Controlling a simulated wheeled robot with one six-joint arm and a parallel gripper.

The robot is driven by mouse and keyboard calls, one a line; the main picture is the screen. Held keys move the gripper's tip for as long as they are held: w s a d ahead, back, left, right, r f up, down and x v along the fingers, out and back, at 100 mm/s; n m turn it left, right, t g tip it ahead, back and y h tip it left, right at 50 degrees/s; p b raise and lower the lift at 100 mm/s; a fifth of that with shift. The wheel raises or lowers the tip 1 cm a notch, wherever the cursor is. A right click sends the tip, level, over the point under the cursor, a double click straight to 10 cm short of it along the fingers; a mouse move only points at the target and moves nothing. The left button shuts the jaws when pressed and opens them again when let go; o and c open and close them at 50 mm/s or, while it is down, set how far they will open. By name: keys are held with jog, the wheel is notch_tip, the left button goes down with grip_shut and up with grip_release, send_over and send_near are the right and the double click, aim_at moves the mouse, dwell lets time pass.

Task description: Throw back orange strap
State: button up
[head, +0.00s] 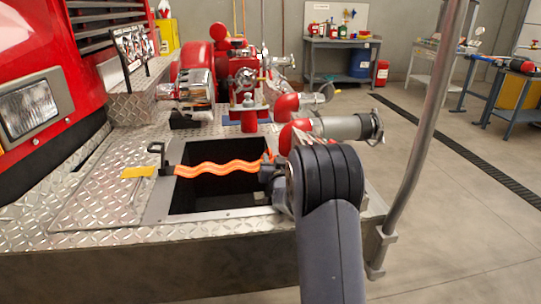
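The orange strap (222,169), wavy with pale lines along it, lies across the open dark compartment (215,193) in the diamond-plate bumper. Its left end is at the compartment's left edge, near a black latch (157,152) and a yellow tab (139,172). Its right end rises at the far right part of the opening, by my gripper. My gripper (268,173) is at the right side of the opening, close to the strap's right end. My arm partly hides it, so I cannot tell whether its fingers touch or hold the strap.
Red and chrome pump fittings (246,76) stand behind the opening. A red elbow with a grey pipe outlet (345,127) sticks out just behind my arm. A slanted metal pole (425,130) rises at the right. Workbenches (341,60) stand at the back; the floor between is clear.

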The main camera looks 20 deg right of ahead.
aim_at(270, 151)
jog(key=shift+w+d, duration=0.25)
jog(key=shift+w, duration=1)
jog(key=shift+w+d, duration=0.2)
jog(key=shift+w, duration=1)
jog(key=shift+c, duration=0.5)
grip_shut()
